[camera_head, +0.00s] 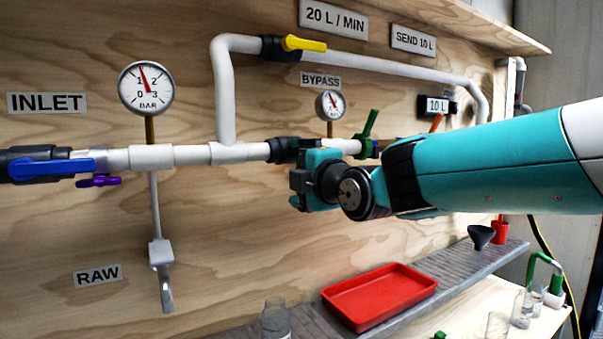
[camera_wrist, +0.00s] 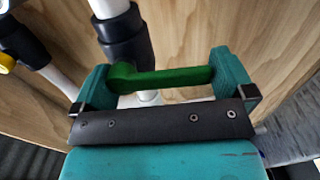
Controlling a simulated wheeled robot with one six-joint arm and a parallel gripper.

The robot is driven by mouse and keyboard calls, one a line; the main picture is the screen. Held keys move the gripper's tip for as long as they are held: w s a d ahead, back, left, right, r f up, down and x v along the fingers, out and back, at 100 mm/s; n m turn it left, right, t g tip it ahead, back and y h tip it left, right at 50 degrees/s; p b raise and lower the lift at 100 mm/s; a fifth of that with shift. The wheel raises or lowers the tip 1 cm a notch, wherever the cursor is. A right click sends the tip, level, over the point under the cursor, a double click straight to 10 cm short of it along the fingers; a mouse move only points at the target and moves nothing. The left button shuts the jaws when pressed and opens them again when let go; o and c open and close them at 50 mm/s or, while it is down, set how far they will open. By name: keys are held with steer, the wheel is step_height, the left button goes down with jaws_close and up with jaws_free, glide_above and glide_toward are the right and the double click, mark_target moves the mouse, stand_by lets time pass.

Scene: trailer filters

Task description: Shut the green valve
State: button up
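A green handle (camera_head: 370,123) stands up and tilts right on the pipe behind my arm in the head view. In the wrist view a green lever (camera_wrist: 165,79) lies across the gap between my two teal fingers, with its ends close to their inner sides. I cannot tell if it presses on them. My gripper (camera_head: 303,178) is at the main pipe, just right of a black fitting (camera_head: 282,150). Its fingers stand wide apart in the wrist view (camera_wrist: 163,72). My gripper and arm hide part of the pipe there in the head view.
The bypass pipe with its yellow handle (camera_head: 303,43) runs above. A small gauge (camera_head: 331,105) sits just above my gripper. A blue handle (camera_head: 50,168) is at far left. A red tray (camera_head: 380,295) rests on the grey shelf (camera_head: 462,268) below.

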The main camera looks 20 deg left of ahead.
steer(key=b+v, duration=0.1)
steer(key=v, duration=1.6)
steer(key=shift+d, duration=0.2)
steer(key=shift+s, duration=0.15)
steer(key=s+d+f+m+g+h, duration=0.5)
steer(key=d+f+m, duration=0.5)
steer(key=f, duration=0.1)
steer(key=s+d+f+m+g+h, duration=0.55)
steer(key=s+d+f+m, duration=0.25)
steer(key=s+d+m, duration=0.45)
step_height(320, 180, up, 25)
steer(key=s+a+n+g+p, duration=0.1)
steer(key=p, duration=2.3)
steer(key=shift+s+f+y, duration=0.25)
steer(key=shift+y, duration=0.2)
